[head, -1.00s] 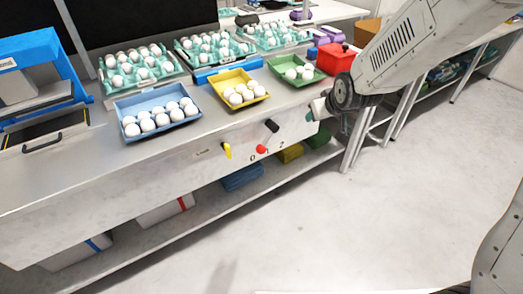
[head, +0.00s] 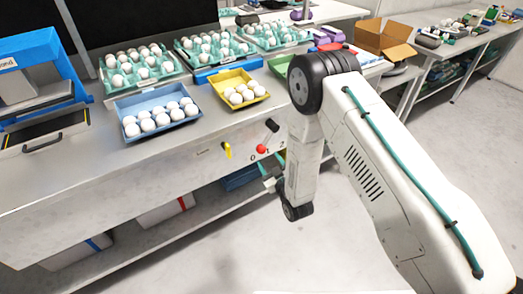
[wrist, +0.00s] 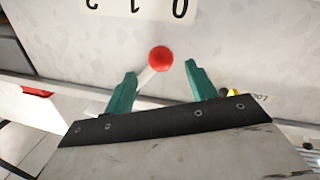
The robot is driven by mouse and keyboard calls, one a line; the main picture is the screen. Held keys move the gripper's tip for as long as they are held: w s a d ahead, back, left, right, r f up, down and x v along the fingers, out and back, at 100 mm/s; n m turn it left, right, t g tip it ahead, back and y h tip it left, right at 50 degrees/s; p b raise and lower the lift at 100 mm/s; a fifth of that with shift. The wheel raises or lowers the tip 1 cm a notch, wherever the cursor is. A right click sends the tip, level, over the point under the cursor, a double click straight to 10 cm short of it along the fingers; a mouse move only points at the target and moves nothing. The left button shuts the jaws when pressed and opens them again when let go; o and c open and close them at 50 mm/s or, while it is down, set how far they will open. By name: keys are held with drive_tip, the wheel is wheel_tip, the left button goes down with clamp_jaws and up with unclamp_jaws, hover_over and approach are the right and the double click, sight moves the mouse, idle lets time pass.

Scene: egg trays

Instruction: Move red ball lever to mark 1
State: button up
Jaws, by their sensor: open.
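The red ball lever (head: 262,149) sticks out of the front panel of the bench, by small printed numbers. In the wrist view its red ball (wrist: 160,59) is just ahead of and between my gripper's two teal fingers, with a pale stem running down-left. The fingers are apart and do not appear to touch it. A plate with the marks 0, 1 and 2 (wrist: 137,7) shows upside down at the top edge; I cannot tell which mark the lever is at. My gripper (wrist: 160,73) is open and empty. In the head view its teal fingers are partly hidden by my arm.
A yellow lever (head: 227,150) and a black-knobbed lever (head: 271,125) stand close by on the panel. Blue (head: 157,108) and yellow (head: 239,90) trays of eggs sit on the bench above. A lower shelf holds bins. The floor in front is clear.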

sight(263, 153)
drive_tip(key=x, duration=0.7)
drive_tip(key=shift+w+a, duration=0.15)
drive_tip(key=shift+w, duration=0.1)
clamp_jaws()
drive_tip(key=shift+a, duration=0.1)
